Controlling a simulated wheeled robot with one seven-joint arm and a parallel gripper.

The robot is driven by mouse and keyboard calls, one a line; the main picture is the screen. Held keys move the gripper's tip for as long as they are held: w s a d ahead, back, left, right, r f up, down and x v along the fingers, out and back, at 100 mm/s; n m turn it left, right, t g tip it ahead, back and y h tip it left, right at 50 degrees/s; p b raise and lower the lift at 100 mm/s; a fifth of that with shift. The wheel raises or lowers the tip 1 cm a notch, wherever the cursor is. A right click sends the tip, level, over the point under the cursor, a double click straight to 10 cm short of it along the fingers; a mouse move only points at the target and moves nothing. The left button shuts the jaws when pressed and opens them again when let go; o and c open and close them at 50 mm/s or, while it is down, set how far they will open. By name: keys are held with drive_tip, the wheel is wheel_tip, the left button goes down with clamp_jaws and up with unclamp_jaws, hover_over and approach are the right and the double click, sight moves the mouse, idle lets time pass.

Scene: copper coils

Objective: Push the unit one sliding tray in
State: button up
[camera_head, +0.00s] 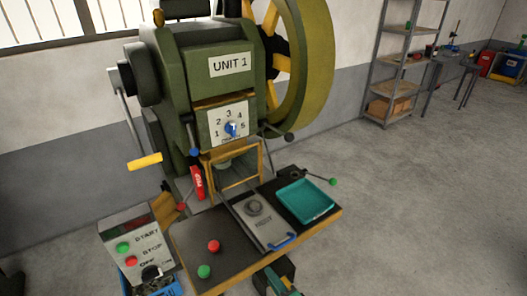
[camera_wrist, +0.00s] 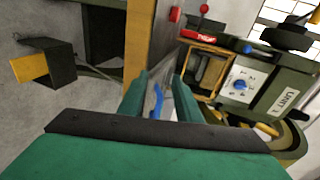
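The unit one machine (camera_head: 229,66) is a green press with a "UNIT 1" label. Its sliding tray (camera_head: 262,226) is a grey metal plate on the dark work table, pulled out toward the front, with a round piece (camera_head: 254,207) on it. A blue handle (camera_head: 282,241) is on its front end. My teal gripper (camera_head: 284,281) is at the bottom of the head view, just in front of the table edge and the handle. In the wrist view my gripper (camera_wrist: 162,80) has its fingers apart, with the blue handle (camera_wrist: 157,102) showing between them. Contact cannot be told.
A teal bin (camera_head: 305,201) sits on the table right of the tray. Red (camera_head: 213,246) and green (camera_head: 204,271) knobs are at left. An orange guard frame (camera_head: 237,166) is behind the tray. Open floor lies right.

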drive_tip(key=s+f+n+h, duration=0.2)
drive_tip(key=s+f+h, duration=0.1)
drive_tip(key=s, duration=0.7)
drive_tip(key=s+f+n+h, duration=0.1)
drive_tip(key=s+f+h, duration=0.3)
drive_tip(key=s, duration=0.5)
drive_tip(key=s+r+n+h, duration=0.1)
drive_tip(key=s+r+n, duration=0.2)
drive_tip(key=s+r, duration=0.3)
drive_tip(key=s, duration=0.3)
drive_tip(key=shift+s+a+n+t, duration=0.3)
drive_tip(key=shift+a, duration=0.05)
drive_tip(key=s+r+n, duration=0.1)
drive_tip(key=s+r, duration=0.1)
drive_tip(key=r, duration=0.1)
drive_tip(key=s+a+r+n+t, duration=0.1)
drive_tip(key=s+r+n, duration=0.1)
drive_tip(key=r, duration=0.1)
drive_tip(key=s+a+r+n, duration=0.1)
drive_tip(key=s+r, duration=0.1)
drive_tip(key=r, duration=0.1)
drive_tip(key=shift+a+n+t+y, duration=0.15)
drive_tip(key=shift+n+t+y, duration=0.15)
drive_tip(key=shift+y, duration=0.1)
drive_tip(key=shift+c, duration=0.7)
drive_tip(key=shift+s+r, duration=0.15)
drive_tip(key=shift+r, duration=0.15)
clamp_jaws()
drive_tip(key=shift+w, duration=0.2)
